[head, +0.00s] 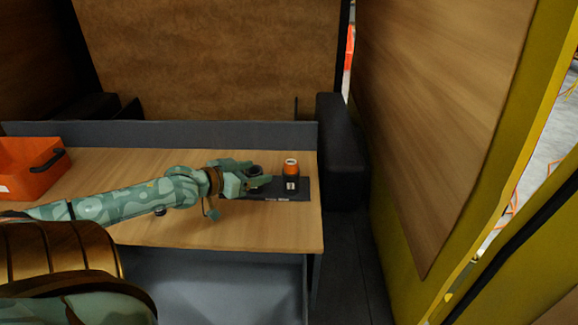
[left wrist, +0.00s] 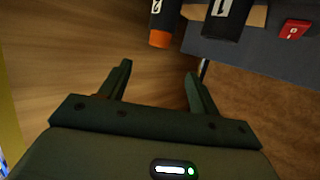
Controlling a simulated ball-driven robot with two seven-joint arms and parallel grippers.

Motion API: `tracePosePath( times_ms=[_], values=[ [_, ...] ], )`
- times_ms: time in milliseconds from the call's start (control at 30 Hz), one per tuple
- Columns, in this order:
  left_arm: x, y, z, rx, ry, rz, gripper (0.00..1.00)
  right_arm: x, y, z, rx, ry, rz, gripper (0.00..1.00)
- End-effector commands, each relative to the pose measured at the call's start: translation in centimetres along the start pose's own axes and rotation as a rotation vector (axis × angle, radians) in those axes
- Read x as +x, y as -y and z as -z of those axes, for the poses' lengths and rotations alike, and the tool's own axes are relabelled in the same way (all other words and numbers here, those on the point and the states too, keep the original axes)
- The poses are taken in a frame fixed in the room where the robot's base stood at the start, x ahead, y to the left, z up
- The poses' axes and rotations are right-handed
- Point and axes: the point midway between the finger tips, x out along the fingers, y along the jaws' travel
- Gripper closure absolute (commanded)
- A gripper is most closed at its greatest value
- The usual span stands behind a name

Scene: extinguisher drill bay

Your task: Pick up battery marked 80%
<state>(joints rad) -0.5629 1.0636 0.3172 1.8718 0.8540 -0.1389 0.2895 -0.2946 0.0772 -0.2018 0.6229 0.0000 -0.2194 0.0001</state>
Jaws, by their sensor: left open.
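A black battery with an orange top (head: 291,168) stands upright at the dark dock plate (head: 301,194) near the table's right end. A white mark shows on its front; no 80% marking is readable. My left gripper (head: 262,178) is open over the dock's left part, to the left of that battery. A dark round object (head: 255,170) shows behind its fingers. In the left wrist view, the open, empty fingers (left wrist: 158,73) point towards a black cylinder with an orange end (left wrist: 160,38) marked 2. Beside it is a black piece marked 1 (left wrist: 226,18). My right gripper is not seen.
An orange bin (head: 32,170) stands at the table's left. A grey panel (head: 200,134) runs along the back edge. The wooden table (head: 240,232) is largely clear in front of the dock. A red tag (left wrist: 293,29) shows in the left wrist view.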

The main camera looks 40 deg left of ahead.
Motion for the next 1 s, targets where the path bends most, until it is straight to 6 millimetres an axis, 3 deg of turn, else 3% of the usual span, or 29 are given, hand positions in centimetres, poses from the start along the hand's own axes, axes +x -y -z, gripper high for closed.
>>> tracePosePath(
  times_ms=[267, 500, 833, 1000],
  values=[
    [4.8, 0.1, -0.3, 0.000, -0.004, 0.001, 0.38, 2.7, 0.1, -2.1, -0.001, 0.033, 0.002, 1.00],
    [9.0, 0.1, -0.2, -0.001, -0.003, 0.001, 0.38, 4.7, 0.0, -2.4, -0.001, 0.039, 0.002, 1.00],
    [11.4, 0.1, -0.1, 0.000, -0.001, 0.001, 0.38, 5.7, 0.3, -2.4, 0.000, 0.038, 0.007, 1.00],
    [13.9, 0.1, -0.1, -0.002, -0.001, 0.001, 0.38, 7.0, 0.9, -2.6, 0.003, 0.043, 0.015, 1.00]
  ],
)
